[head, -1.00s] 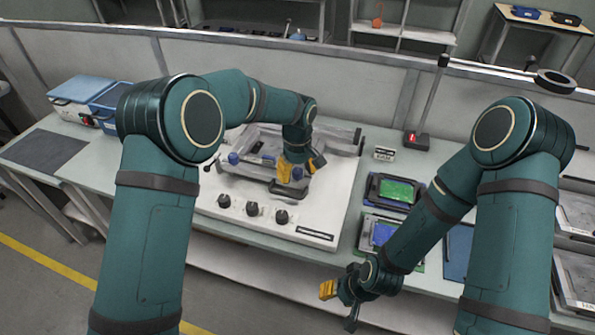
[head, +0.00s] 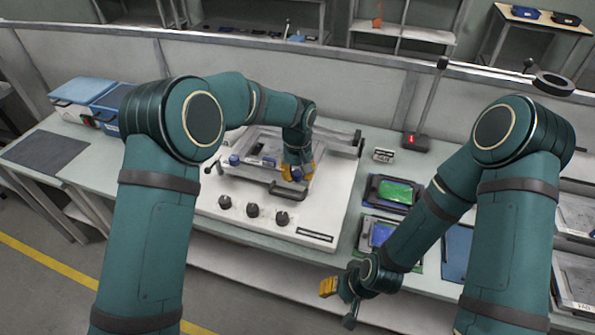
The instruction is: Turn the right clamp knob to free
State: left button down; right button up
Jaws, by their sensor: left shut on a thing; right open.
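A white machine (head: 215,204) stands on the bench with a metal frame on its top. Blue clamp knobs sit along the frame's front: the left clamp knob (head: 234,160) is in plain view. My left gripper (head: 297,174) points down at the right front of the frame, its yellow fingers shut on the right clamp knob (head: 297,173), which is mostly hidden between them. My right gripper (head: 338,300) is open and empty, low in front of the bench edge, away from the machine.
Several black dials (head: 253,210) are on the machine's front, with a dark handle (head: 287,190) just behind them. A tray with a green board (head: 397,192) lies to the right. Blue boxes (head: 84,89) stand far left.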

aim_at(298, 172)
pick_arm(q)
jog(key=m, duration=0.3)
jog(key=shift+m+p, duration=0.3)
jog(key=shift+p, duration=0.1)
jog(key=m, duration=0.3)
jog(key=shift+m+p, duration=0.3)
jog(key=shift+m, duration=0.1)
jog(key=m+p, duration=0.1)
jog(key=m, duration=0.4)
jog(key=shift+m, duration=0.7)
jog(key=c, duration=0.7)
grip_release()
jog(key=shift+r, duration=0.1)
notch_tip(298, 172, up, 12)
jog(key=shift+f, duration=0.1)
